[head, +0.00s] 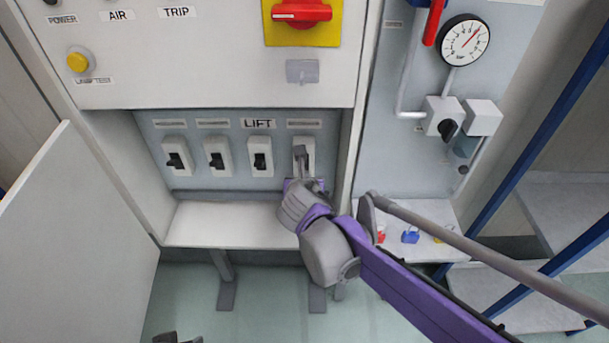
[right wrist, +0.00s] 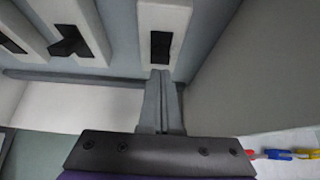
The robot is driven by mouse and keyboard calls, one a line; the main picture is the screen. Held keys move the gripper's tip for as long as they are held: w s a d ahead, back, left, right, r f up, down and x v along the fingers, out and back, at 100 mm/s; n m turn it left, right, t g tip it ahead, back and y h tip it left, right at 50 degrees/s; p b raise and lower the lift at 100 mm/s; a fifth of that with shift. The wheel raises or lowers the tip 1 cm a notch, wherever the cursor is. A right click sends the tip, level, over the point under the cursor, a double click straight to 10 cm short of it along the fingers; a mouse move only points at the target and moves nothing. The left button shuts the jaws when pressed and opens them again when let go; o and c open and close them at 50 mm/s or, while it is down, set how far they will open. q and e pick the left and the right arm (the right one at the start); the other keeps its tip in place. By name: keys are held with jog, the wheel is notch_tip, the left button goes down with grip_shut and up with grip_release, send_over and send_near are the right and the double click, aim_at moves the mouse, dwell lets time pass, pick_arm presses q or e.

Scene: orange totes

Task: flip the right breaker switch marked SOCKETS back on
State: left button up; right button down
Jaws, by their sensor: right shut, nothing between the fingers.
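The rightmost breaker (head: 308,143) sits at the right end of a row in the recessed panel. Its label above is too small to read. My right gripper (head: 300,154) is in front of it, fingers shut and empty, hiding the lever in the head view. In the right wrist view the fingertips (right wrist: 160,73) are just below the breaker's black lever (right wrist: 160,46); I cannot tell whether they touch. The lever's position is unclear. A dark piece, apparently my left gripper (head: 178,338), barely shows at the bottom edge; its state is unclear.
Other breakers, including one under the LIFT label (head: 258,124), stand to the left. A white ledge (head: 225,225) runs below the row. An open door (head: 75,225) is at the left. A side wall (right wrist: 225,85) is close right of my right fingers.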

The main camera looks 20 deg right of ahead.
pick_arm(q)
jog(key=shift+r, duration=0.1)
pick_arm(e)
jog(key=shift+r, duration=0.15)
pick_arm(q)
jog(key=shift+w+r+p, duration=0.1)
jog(key=shift+r+p, duration=0.45)
jog(key=shift+p, duration=0.1)
pick_arm(e)
jog(key=shift+r, duration=0.65)
pick_arm(q)
jog(key=shift+r, duration=0.1)
pick_arm(e)
jog(key=shift+r, duration=0.1)
